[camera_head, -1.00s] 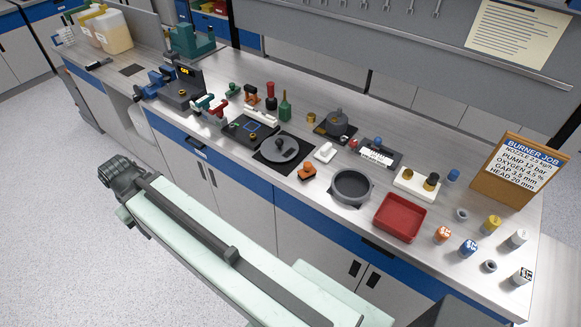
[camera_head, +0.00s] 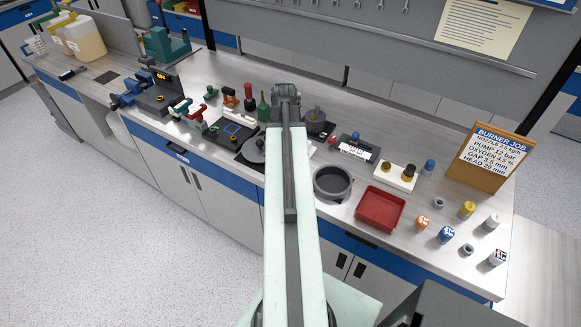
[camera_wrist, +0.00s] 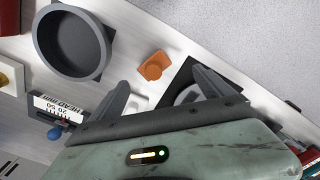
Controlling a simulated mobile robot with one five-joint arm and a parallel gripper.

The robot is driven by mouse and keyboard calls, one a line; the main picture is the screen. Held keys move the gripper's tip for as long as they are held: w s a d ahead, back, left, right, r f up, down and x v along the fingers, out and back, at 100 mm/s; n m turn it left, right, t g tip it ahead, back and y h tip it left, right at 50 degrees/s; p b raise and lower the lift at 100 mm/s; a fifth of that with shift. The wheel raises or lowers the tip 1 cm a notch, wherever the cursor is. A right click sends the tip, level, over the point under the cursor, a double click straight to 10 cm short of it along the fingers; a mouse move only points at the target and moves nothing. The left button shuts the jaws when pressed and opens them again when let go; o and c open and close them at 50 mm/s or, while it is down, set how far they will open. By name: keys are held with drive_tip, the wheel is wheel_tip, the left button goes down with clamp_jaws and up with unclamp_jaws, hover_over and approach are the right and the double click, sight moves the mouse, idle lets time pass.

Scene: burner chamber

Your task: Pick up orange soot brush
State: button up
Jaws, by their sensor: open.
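The orange soot brush, a small orange block with a rounded raised top (camera_wrist: 153,65), lies on the bench in the wrist view. In the head view it is hidden behind my arm. My gripper (camera_wrist: 161,80) is open and empty, with one dark finger on each side in the wrist view. The brush appears between and slightly beyond the two fingertips, apart from both. In the head view the end of my arm (camera_head: 285,92) is over the bench, and the fingers cannot be made out.
A round grey pan (camera_wrist: 74,42) is beside the brush, with the red tray (camera_head: 380,208) farther right in the head view. A dark mat with a grey disc (camera_head: 252,150) lies on the other side. A small white piece (camera_wrist: 137,104) sits near the left finger.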

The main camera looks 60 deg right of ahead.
drive_tip(key=shift+s+d, duration=0.3)
drive_tip(key=shift+s, duration=0.05)
wheel_tip(320, 180, down, 8)
drive_tip(key=b, duration=0.8)
drive_tip(key=shift+s+f, duration=0.1)
drive_tip(key=shift+r, duration=0.2)
drive_tip(key=c, duration=1.6)
wheel_tip(320, 180, up, 10)
drive_tip(key=p, duration=1)
drive_tip(key=shift+r, duration=0.15)
drive_tip(key=shift+c, duration=0.2)
